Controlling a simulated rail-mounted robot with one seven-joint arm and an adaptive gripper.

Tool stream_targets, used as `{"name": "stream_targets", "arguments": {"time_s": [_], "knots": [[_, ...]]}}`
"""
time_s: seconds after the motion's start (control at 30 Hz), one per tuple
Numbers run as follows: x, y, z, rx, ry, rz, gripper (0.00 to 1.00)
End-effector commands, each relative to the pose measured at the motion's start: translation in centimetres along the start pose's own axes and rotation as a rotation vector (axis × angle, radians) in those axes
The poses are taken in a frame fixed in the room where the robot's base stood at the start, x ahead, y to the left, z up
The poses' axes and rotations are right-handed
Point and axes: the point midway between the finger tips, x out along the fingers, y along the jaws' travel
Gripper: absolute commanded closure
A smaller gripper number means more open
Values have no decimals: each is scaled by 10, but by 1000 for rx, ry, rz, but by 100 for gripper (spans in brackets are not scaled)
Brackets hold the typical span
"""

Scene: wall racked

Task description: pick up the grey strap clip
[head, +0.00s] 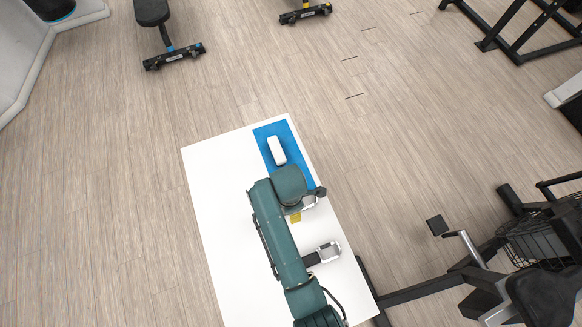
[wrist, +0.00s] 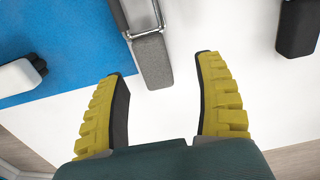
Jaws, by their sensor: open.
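The grey strap clip (wrist: 151,62) lies on the white table at the edge of the blue mat in the wrist view. Its grey padded end points toward my gripper, and its metal loop runs up out of the frame. In the head view only its loop (head: 310,202) shows beside my arm; the rest is hidden. My gripper (wrist: 160,76) is open, its two yellow fingers with dark pads apart. The clip's grey end appears between and just beyond the fingertips. I cannot tell the height gap. In the head view a bit of yellow finger (head: 296,217) shows below my arm.
A black clip with a metal loop (head: 325,253) lies farther down the white table (head: 215,200); its black end (wrist: 298,27) shows at right in the wrist view. A white object (head: 276,150) lies on the blue mat (head: 265,133). The table's left side is clear. Gym equipment surrounds it.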

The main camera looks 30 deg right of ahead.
Motion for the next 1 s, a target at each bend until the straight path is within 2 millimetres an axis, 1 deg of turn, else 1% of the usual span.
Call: {"name": "stream_targets", "arguments": {"time_s": [0.07,0.23,0.3,0.4,0.6,0.87,0.9,0.97,1.0], "knots": [[8,1,0,0,0,-1,30],[38,8,-3,0,0,-1,30],[48,8,-3,1,0,0,30],[54,8,-3,1,0,1,30],[54,8,-3,1,0,2,30],[54,8,-3,1,0,2,80],[54,8,-3,1,0,2,87],[54,8,-3,1,0,2,99],[54,8,-3,1,0,2,100]]}}
